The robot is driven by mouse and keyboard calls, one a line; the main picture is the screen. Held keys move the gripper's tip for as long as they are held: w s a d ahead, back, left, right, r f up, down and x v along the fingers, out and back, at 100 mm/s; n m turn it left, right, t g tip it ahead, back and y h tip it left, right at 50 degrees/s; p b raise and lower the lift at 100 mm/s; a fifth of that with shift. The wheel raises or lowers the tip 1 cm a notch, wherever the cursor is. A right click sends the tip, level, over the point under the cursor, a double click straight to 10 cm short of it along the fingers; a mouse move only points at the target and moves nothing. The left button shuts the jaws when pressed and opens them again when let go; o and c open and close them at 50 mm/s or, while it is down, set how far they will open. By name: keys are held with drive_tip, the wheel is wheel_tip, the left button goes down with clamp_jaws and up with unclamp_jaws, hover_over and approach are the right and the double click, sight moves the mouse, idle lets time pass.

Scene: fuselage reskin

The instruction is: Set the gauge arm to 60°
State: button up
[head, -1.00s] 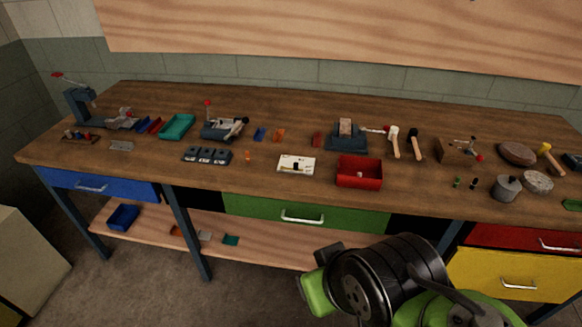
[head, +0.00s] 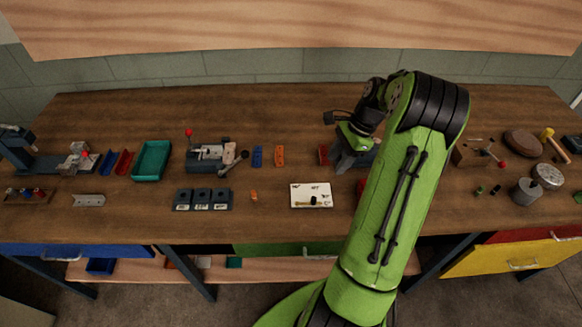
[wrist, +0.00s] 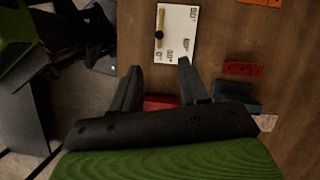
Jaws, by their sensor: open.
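The gauge is a white plate (head: 299,198) lying on the workbench, with printed angle marks. It shows at the top middle of the wrist view (wrist: 181,22). The 60° mark sits on the opposite side of the plate. My gripper (wrist: 159,67) is open and empty, with its fingers apart below the plate in the wrist view. In the head view it is raised behind and right of the plate, its fingertips hard to make out.
A red bin (head: 361,187) stands right of the plate, mostly hidden by my arm. Dark labelled blocks (head: 202,199) are to the left, with a small orange piece (head: 254,196) between. Blue (head: 257,156) and orange (head: 280,156) pieces lie behind.

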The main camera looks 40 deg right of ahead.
sight(315, 198)
drive_tip(key=shift+m, duration=0.3)
drive_tip(key=b+x, duration=0.1)
drive_tip(key=x, duration=0.7)
drive_tip(key=b+x, duration=0.1)
drive_tip(key=x, duration=0.7)
drive_tip(key=shift+s+d+f, duration=0.1)
drive_tip(key=shift+s+d, duration=0.15)
clamp_jaws()
